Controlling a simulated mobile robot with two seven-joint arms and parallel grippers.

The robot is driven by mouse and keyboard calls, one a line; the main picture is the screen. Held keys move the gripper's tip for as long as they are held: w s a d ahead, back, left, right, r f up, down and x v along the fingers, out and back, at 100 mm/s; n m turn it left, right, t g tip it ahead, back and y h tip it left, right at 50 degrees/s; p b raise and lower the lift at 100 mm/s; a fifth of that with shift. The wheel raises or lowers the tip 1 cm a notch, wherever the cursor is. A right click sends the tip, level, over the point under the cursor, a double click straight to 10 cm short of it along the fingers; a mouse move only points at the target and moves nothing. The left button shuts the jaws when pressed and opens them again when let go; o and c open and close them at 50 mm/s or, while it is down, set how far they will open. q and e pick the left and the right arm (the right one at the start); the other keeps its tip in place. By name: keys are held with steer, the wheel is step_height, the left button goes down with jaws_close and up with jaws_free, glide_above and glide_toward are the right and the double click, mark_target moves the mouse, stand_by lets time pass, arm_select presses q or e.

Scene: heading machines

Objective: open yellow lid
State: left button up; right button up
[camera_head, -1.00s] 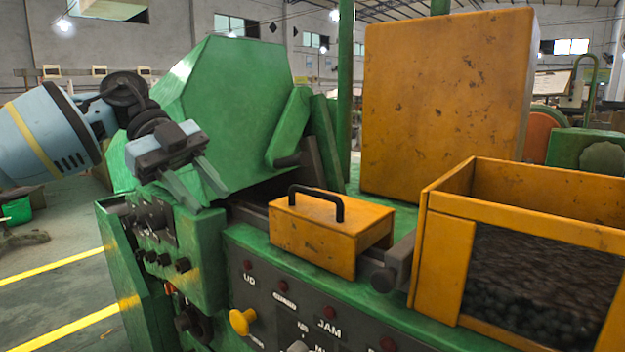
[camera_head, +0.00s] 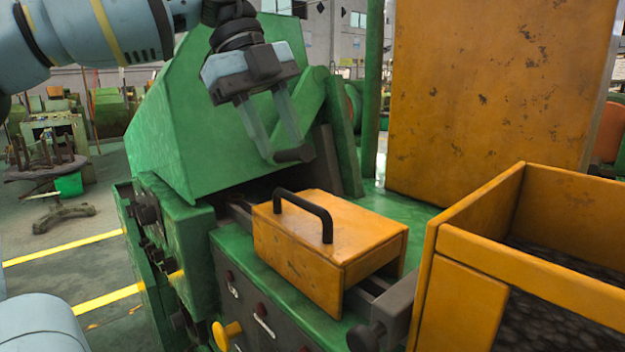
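The yellow lid (camera_head: 312,256) is a worn yellow box-shaped cover with a black bar handle (camera_head: 306,212) on top. It sits low on the green machine and looks shut. My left gripper (camera_head: 285,153) hangs above and behind the handle in the picture, fingers pointing down. Its two fingers are apart, with no part of the lid between them. A dark knob of the green lever shows at the fingertips; I cannot tell whether they touch it. My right gripper is not in view.
A large green hood (camera_head: 185,130) stands behind the gripper. A tall yellow panel (camera_head: 490,95) rises behind the lid. A yellow bin (camera_head: 455,290) with dark contents stands to the right. A yellow knob (camera_head: 227,333) is on the front panel.

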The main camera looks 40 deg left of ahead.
mark_target(303, 200)
arm_select(q)
steer(key=shift+s+x, duration=0.15)
steer(key=shift+x, duration=1.75)
steer(key=shift+s+x, duration=0.15)
steer(key=shift+x, duration=1.8)
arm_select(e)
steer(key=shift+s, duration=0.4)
arm_select(q)
jaws_close()
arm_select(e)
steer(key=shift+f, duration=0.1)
